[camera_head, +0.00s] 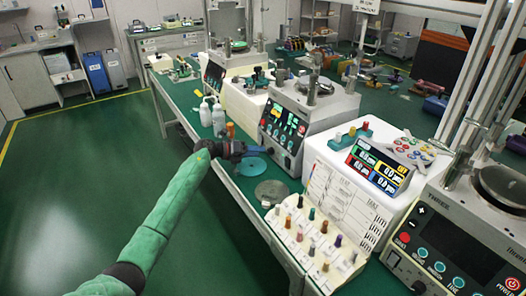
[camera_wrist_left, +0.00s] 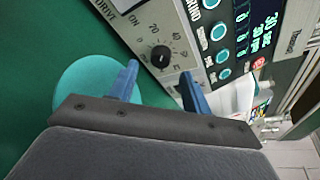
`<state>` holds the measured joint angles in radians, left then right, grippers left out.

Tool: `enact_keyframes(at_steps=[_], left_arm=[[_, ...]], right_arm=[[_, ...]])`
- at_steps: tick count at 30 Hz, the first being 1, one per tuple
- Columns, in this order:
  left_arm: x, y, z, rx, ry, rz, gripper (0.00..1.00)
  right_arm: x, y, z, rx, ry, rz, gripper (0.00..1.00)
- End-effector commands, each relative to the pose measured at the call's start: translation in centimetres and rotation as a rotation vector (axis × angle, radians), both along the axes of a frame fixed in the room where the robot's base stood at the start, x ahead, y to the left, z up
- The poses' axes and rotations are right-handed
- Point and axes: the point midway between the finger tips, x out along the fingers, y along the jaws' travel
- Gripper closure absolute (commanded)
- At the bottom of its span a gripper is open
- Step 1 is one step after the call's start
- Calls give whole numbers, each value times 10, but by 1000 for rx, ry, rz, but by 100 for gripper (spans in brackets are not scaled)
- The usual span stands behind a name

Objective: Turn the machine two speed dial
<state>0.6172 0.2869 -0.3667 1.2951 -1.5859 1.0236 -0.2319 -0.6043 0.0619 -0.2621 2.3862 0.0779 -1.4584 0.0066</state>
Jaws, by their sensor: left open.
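The speed dial (camera_wrist_left: 160,57) is a small black knob on a grey plate with numbers around it, in the left wrist view. It is on the front of a machine (camera_head: 325,105) with a lit dark screen, which stands mid-row on the green bench. My left gripper (camera_wrist_left: 159,74) is open, its two blue fingers apart. In the wrist view the dial shows between and just beyond the fingertips; no contact is visible. In the head view the left gripper (camera_head: 236,151) is in front of this machine, over the bench edge. My right gripper is not in view.
A teal disc (camera_head: 252,167) lies on the bench near the left gripper, and a grey disc (camera_head: 271,192) lies nearer. White bottles (camera_head: 218,118) stand behind the gripper. A white unit with coloured pegs (camera_head: 340,190) is to the right. The floor at left is clear.

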Motion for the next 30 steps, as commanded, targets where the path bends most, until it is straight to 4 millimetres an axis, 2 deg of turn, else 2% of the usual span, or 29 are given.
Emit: enact_keyframes(at_steps=[3, 7, 20, 24, 27, 30], left_arm=[[6, -15, -2, -2, 1, 1, 52], [11, -26, -5, -2, 0, 1, 52], [14, -32, -9, 0, -1, 2, 52], [14, -32, -9, -1, -1, 2, 79], [14, -32, -9, 0, -1, 2, 96], [14, -32, -9, 0, -2, 2, 96]], right_arm=[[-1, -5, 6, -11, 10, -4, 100], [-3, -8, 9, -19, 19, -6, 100], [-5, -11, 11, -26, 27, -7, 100], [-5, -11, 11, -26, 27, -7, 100], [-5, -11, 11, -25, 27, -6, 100], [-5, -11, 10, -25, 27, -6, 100]])
